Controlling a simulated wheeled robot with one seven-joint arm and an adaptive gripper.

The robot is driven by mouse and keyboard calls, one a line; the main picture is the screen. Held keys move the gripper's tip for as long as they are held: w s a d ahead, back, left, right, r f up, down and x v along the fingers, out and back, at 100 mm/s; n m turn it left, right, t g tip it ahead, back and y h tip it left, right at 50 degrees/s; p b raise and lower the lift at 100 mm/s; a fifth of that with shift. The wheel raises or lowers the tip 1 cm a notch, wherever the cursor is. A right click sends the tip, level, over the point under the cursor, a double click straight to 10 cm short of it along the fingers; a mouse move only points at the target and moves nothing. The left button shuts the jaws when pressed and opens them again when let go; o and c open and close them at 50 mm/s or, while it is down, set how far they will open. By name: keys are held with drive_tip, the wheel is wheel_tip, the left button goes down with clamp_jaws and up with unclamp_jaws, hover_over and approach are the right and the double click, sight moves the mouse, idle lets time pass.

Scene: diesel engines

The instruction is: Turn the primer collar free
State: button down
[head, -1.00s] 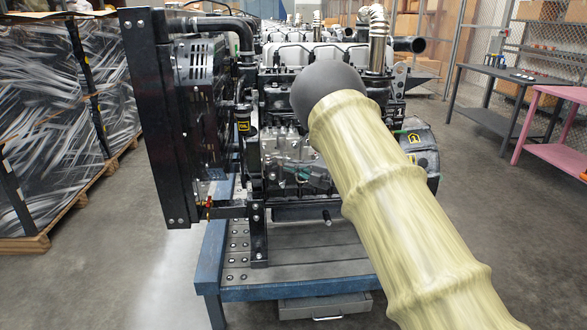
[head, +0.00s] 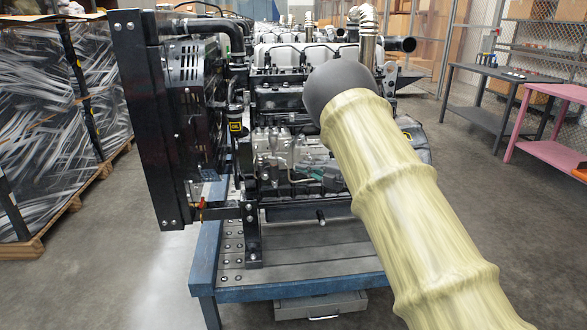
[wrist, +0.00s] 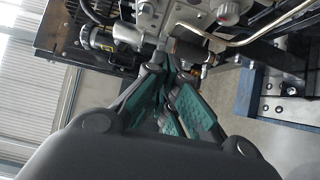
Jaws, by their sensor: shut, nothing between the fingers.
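A diesel engine (head: 290,90) stands on a blue-edged bench in the head view, with a metal fuel pump (head: 272,150) on its near side. My arm crosses the engine's right part. My gripper (wrist: 172,80), with green-padded fingers, is shut and empty in the wrist view. Its tips are close to a dark cylindrical fitting (wrist: 188,50) on the pump; I cannot tell whether they touch. I cannot tell for sure which part is the primer collar. In the head view the gripper shows only as a small green patch beside the pump, partly hidden by my arm.
The bench (head: 300,288) has a drawer (head: 320,306) below. A black radiator frame (head: 145,120) rises left of the engine, and a bracket with a red-handled tap (head: 202,206) is below. Wrapped pallets (head: 40,120) stand left; dark and pink tables (head: 550,155) stand right. Floor between is clear.

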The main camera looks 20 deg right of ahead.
drive_tip(key=s+d+f+m+g+h+p, duration=0.1)
drive_tip(key=s+f+m+h+p, duration=0.3)
drive_tip(key=s+f+m, duration=0.7)
drive_tip(key=s+d+f+m+g+h+p, duration=0.15)
drive_tip(key=s+f+m+h, duration=0.55)
drive_tip(key=s+f, duration=0.8)
drive_tip(key=s+a+f+m+g+h+p, duration=0.1)
drive_tip(key=s+a+f+m+g+p, duration=0.2)
drive_tip(key=s, duration=0.5)
drive_tip(key=s+a+f+m+g, duration=0.1)
drive_tip(key=s+f+m, duration=0.1)
drive_tip(key=s+f, duration=0.45)
drive_tip(key=s+a+r+m+g+p, duration=0.1)
drive_tip(key=s+a+m+g, duration=0.1)
drive_tip(key=s, duration=1)
drive_tip(key=s+a+r+m+g+p, duration=0.2)
drive_tip(key=s+a+g, duration=0.1)
drive_tip(key=s, duration=0.9)
drive_tip(key=shift+s+a+m+g+h, duration=0.2)
drive_tip(key=shift+m+g+h, duration=0.15)
drive_tip(key=shift+g, duration=0.3)
